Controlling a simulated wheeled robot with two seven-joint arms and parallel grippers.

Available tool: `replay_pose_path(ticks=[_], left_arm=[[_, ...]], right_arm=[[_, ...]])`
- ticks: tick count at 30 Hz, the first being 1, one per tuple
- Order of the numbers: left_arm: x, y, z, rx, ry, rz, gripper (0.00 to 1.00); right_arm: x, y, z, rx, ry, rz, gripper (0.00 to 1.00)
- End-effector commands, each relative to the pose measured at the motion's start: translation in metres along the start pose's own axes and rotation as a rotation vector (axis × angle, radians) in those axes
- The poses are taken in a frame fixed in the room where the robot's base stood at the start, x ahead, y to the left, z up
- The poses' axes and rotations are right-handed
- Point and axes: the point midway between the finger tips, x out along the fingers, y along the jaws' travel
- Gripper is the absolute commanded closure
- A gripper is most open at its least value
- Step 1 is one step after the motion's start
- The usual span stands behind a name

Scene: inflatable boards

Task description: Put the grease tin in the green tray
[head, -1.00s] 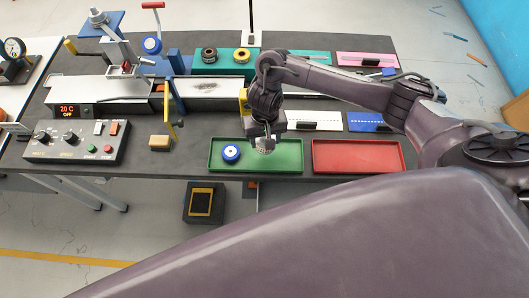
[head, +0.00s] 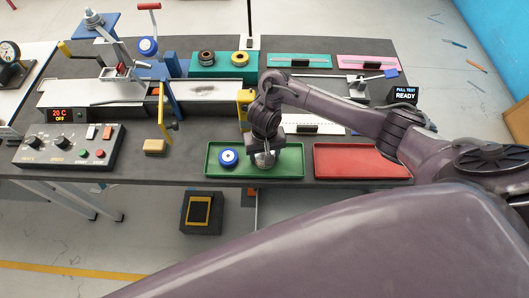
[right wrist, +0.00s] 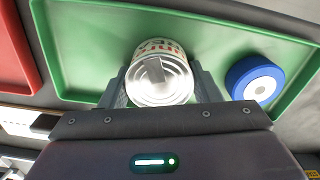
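The grease tin (right wrist: 160,78) is a short round can with a silvery ringed end and a white side with red lettering. It is between the two fingers of my right gripper (right wrist: 162,88), which look closed against its sides. In the head view, my right gripper (head: 262,146) points down over the right half of the green tray (head: 225,173), with the tin (head: 265,160) below it, low over or on the tray floor; I cannot tell whether it touches. The green tray (right wrist: 85,50) also shows in the right wrist view. My left gripper is out of view.
A blue roll with a white centre (head: 228,157) lies in the tray's left half; it also shows in the wrist view (right wrist: 255,82). A red tray (head: 360,162) stands right of the green one. A tan block (head: 155,146) and control box (head: 70,145) stand left.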

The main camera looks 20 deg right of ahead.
Motion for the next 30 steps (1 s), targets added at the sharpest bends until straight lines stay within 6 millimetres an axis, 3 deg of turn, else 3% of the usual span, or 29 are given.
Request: replay_pose_path(ticks=[4, 14, 24, 30], left_arm=[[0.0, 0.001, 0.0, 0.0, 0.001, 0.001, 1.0], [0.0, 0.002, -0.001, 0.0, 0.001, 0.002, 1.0], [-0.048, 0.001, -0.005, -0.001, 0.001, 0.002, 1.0], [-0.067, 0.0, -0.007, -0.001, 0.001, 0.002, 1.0]], right_arm=[[0.0, 0.0, 0.0, 0.0, 0.0, 0.0, 0.25], [-0.004, 0.0, 0.0, 0.001, 0.001, -0.001, 0.25], [-0.072, 0.0, -0.002, -0.002, 0.006, 0.001, 0.25], [-0.107, 0.001, -0.001, -0.001, 0.004, 0.001, 0.25]])
